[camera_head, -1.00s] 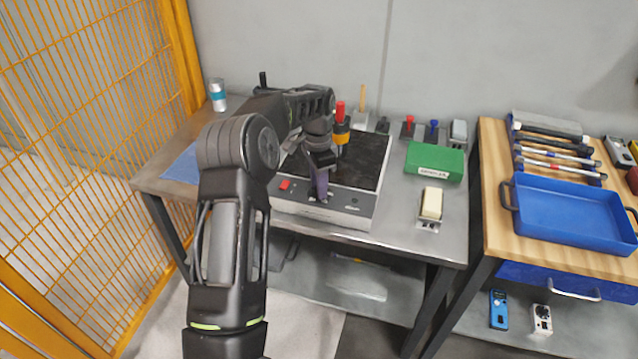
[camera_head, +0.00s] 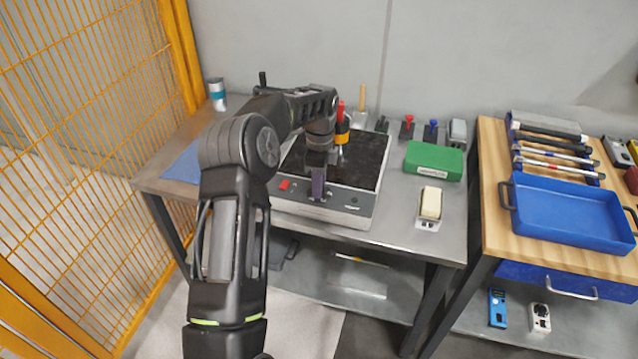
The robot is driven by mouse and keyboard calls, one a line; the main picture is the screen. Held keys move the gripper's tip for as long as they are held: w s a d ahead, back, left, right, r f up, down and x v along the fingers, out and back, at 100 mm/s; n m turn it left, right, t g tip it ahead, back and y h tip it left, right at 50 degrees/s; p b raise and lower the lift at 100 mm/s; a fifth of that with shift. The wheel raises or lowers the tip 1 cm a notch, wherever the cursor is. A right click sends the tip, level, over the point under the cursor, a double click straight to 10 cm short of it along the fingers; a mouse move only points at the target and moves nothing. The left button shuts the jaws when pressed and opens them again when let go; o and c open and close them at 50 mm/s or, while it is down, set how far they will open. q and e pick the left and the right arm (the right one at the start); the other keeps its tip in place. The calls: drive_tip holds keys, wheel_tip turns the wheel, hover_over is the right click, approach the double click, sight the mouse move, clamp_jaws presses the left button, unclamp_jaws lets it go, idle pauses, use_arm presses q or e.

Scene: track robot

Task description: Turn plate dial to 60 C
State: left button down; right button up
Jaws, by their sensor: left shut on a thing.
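The hot plate (camera_head: 362,175) stands on the grey metal table, with a dark top and a grey front panel. On the panel are a red switch (camera_head: 285,184) at the left and a small dark mark at the right. My left gripper (camera_head: 318,192) points down at the middle of the front panel and is shut on the plate dial there. The fingers hide the dial, so its setting cannot be read. My right gripper is not in view.
A red and yellow tool (camera_head: 342,128) stands upright over the plate, close to my left wrist. A green box (camera_head: 434,161) and a cream block on a holder (camera_head: 430,206) are to the right. A blue tray (camera_head: 575,212) lies on the wooden bench. An orange mesh fence (camera_head: 90,120) borders the left.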

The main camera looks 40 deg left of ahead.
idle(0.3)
use_arm(q)
drive_tip(key=c, duration=1.1)
unclamp_jaws()
drive_tip(key=shift+r, duration=0.1)
drive_tip(key=r, duration=0.7)
drive_tip(key=shift+w+a+r, duration=0.1)
drive_tip(key=shift+w+r, duration=0.1)
drive_tip(key=shift+r, duration=0.15)
drive_tip(key=shift+f, duration=0.1)
